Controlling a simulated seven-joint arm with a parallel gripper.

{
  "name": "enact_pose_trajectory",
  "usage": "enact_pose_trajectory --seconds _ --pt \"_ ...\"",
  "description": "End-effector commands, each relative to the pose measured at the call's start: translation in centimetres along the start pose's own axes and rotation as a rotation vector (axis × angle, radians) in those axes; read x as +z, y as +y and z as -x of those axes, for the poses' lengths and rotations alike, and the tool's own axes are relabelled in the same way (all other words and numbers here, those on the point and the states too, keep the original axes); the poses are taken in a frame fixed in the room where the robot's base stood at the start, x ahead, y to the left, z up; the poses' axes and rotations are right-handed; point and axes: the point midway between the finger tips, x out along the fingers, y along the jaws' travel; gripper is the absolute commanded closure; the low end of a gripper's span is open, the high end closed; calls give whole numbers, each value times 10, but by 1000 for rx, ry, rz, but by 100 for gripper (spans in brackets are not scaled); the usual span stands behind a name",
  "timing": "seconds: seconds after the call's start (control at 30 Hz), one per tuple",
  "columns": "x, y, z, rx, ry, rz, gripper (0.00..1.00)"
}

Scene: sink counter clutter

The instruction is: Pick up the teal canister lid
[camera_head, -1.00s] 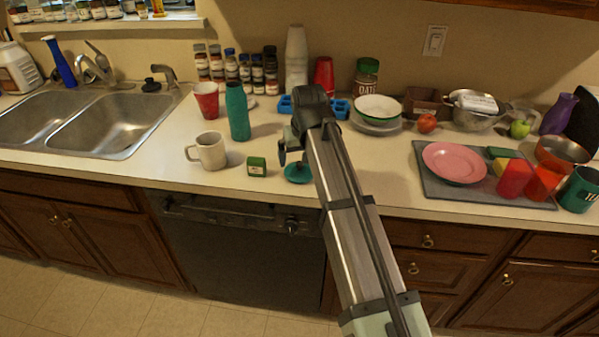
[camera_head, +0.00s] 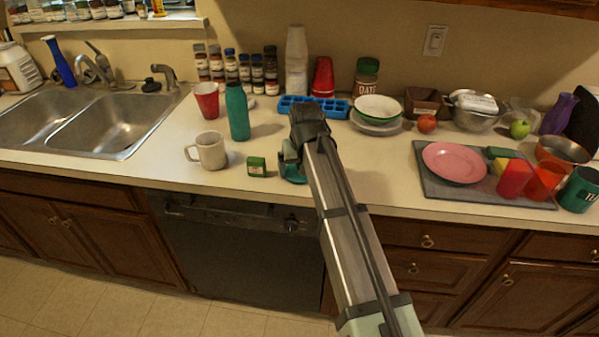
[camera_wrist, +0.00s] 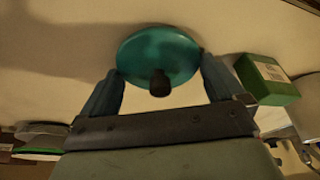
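The teal canister lid (camera_head: 292,178) lies on the counter near its front edge, partly hidden by my gripper in the head view. In the wrist view the lid (camera_wrist: 150,48) is a round teal disc with a dark knob. My gripper (camera_wrist: 161,66) is open, with one finger at each side of the lid's near part and the knob between them. I cannot tell whether the fingers touch it. In the head view my gripper (camera_head: 290,160) is low over the lid.
A small green box (camera_head: 257,166) stands close to the left of the lid, and a white mug (camera_head: 210,151) is beyond it. A teal bottle (camera_head: 238,112) and a blue ice tray (camera_head: 315,107) are farther back. A grey board with a pink plate (camera_head: 454,162) is at the right.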

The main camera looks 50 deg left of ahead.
Motion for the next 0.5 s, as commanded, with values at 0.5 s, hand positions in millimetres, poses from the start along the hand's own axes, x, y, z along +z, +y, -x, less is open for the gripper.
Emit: enact_pose_trajectory --seconds 0.5 --pt "-4 0 9 0 2 0 34"
